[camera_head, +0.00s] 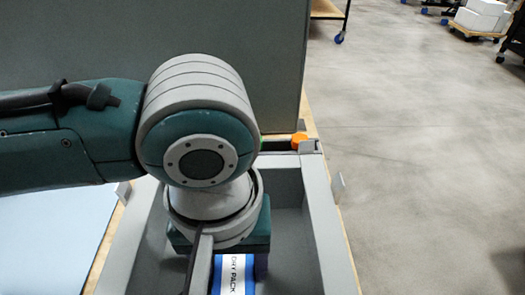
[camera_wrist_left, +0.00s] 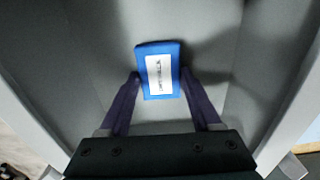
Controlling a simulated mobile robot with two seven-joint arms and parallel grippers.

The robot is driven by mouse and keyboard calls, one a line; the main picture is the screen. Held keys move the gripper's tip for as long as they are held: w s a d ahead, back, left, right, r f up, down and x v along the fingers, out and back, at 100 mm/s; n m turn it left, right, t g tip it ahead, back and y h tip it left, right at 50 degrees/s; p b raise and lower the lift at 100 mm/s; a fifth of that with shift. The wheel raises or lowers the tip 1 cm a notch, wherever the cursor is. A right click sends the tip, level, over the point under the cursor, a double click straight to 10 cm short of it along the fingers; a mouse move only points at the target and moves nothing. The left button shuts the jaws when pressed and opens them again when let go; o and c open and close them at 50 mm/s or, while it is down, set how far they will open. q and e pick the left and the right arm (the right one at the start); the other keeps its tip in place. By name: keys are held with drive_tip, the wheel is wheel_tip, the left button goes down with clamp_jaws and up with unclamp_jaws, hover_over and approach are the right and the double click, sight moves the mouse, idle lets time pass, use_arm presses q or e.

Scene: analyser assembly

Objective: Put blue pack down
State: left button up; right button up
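The blue pack (camera_head: 235,275) has a white label reading "DRY PACK" and shows below my left wrist, cut off by the bottom edge. In the left wrist view the blue pack (camera_wrist_left: 160,70) sits between the two dark fingertips of my left gripper (camera_wrist_left: 160,76), which meet its left and right sides. The gripper is inside the grey-walled box (camera_head: 333,235), whose inner walls also surround the pack in the wrist view. I cannot tell how far the pack is above the box floor. My right gripper is not in view.
A tall grey panel (camera_head: 290,60) stands behind the box. An orange round part (camera_head: 299,140) sits at the box's far edge. A light blue surface (camera_head: 45,240) lies to the left. Open floor (camera_head: 430,170) is on the right.

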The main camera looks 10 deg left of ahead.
sight(234, 271)
use_arm(q)
drive_tip(key=o, duration=0.4)
drive_tip(key=shift+o, duration=0.2)
wheel_tip(234, 271, up, 12)
drive_tip(key=p, duration=0.4)
drive_tip(key=shift+r, duration=0.2)
